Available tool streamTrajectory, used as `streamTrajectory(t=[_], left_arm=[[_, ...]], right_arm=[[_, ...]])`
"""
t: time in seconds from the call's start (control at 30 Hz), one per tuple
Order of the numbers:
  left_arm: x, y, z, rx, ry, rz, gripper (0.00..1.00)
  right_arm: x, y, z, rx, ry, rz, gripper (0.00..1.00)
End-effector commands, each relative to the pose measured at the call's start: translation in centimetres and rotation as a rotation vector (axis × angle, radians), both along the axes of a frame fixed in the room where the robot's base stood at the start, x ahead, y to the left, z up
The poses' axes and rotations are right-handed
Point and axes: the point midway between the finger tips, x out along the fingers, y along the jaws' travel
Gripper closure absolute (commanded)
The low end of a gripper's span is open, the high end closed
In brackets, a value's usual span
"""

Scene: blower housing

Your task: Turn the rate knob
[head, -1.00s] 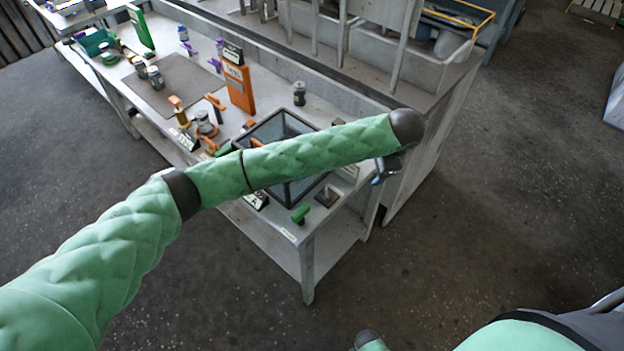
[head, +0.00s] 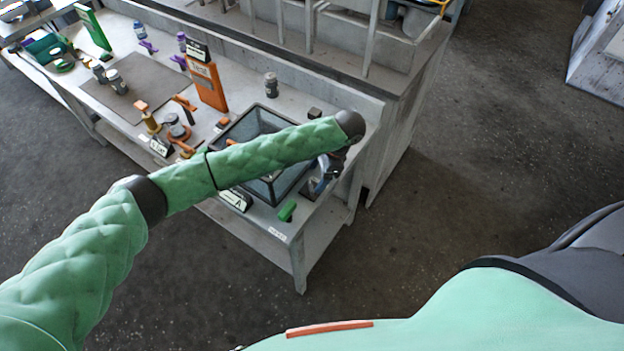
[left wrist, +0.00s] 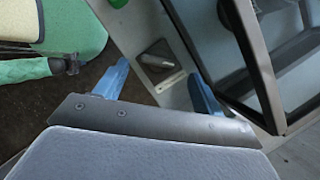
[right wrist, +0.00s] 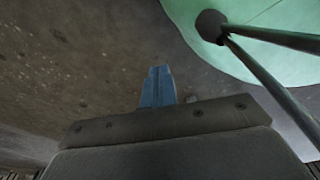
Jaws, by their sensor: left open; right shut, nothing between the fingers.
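The rate knob (left wrist: 157,60) appears to be the dark grey knob on a square base near the table corner, with a small label beside it. In the head view the dark knob base (head: 311,190) is partly hidden by my left gripper (head: 327,174). In the left wrist view my left gripper (left wrist: 159,72) is open, and its blue fingers appear on either side of the knob, apart from it. I cannot tell the height gap. My right gripper (right wrist: 158,72) is shut and empty, away from the table over the floor.
A dark-framed glass box (head: 262,122) stands right beside the knob; its frame (left wrist: 250,50) is close to the right finger. A green handle (head: 287,211) lies near the front edge. An orange stand (head: 208,85), jars and tools occupy the table farther left.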

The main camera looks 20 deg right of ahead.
Motion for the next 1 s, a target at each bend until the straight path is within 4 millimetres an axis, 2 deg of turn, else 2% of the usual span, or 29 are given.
streamTrajectory(t=[0.1, 0.3, 0.5, 0.73, 0.93, 0.97, 1.0], left_arm=[[0.1, 0.6, -1.2, 0.001, -0.001, 0.0, 0.31], [0.1, 1.4, -3.2, 0.0, -0.001, 0.0, 0.31], [0.2, 1.6, -4.0, -0.001, -0.002, -0.001, 0.31], [0.2, 1.6, -4.1, -0.002, -0.002, -0.001, 0.31], [0.2, 1.6, -4.1, -0.001, -0.002, -0.001, 0.7], [0.2, 1.6, -4.1, -0.001, -0.002, -0.001, 0.76], [0.2, 1.6, -4.1, -0.001, -0.002, -0.001, 0.76]], right_arm=[[-1.9, -0.4, 0.1, -0.002, 0.015, 0.0, 1.0], [-4.0, -0.8, -0.1, -0.005, 0.028, 0.0, 1.0], [-4.8, -1.0, -0.3, -0.005, 0.034, 0.001, 1.0], [-4.9, -1.0, -0.3, -0.005, 0.034, 0.0, 1.0], [-4.7, -0.9, -0.3, -0.006, 0.033, 0.0, 1.0], [-4.7, -0.9, -0.3, -0.006, 0.032, 0.0, 1.0], [-4.6, -0.9, -0.3, -0.006, 0.032, 0.0, 1.0]])
